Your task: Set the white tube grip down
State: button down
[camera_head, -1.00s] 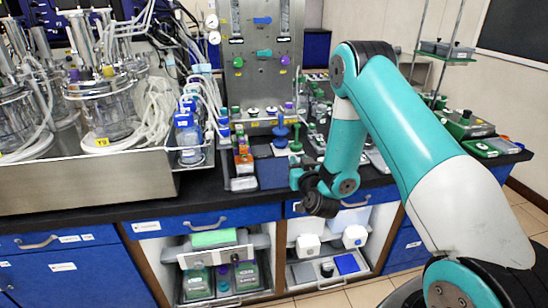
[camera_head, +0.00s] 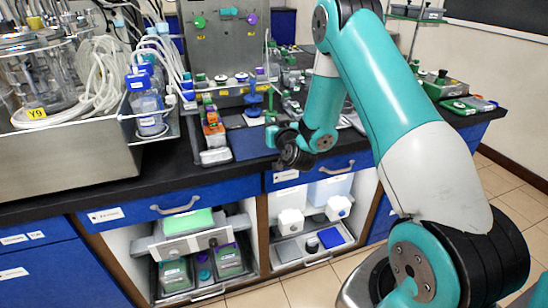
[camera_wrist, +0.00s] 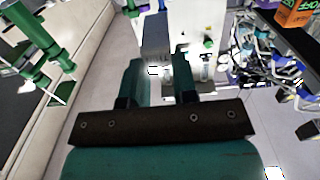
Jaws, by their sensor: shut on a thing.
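My gripper (camera_wrist: 158,75) shows in the wrist view with its two teal fingers apart and a pale grey-white piece, the white tube grip (camera_wrist: 156,48), between them. The fingers hide part of it, and its lower end is hard to make out. The tube grip cannot be made out there.
The black bench top (camera_head: 60,196) carries a steel tray (camera_head: 75,165) with glass vessels at left and a steel panel (camera_head: 222,50) at the back. Small bottles and an orange box (camera_head: 214,134) crowd the mat's left side. Open shelves (camera_head: 190,222) lie below.

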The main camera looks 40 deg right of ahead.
notch_tip(320, 180, down, 7)
jog(key=shift+r+b, duration=0.1)
jog(key=shift+b, duration=1.05)
jog(key=shift+f, duration=0.25)
jog(key=c, duration=0.9)
grip_release()
jog(key=shift+r, duration=0.15)
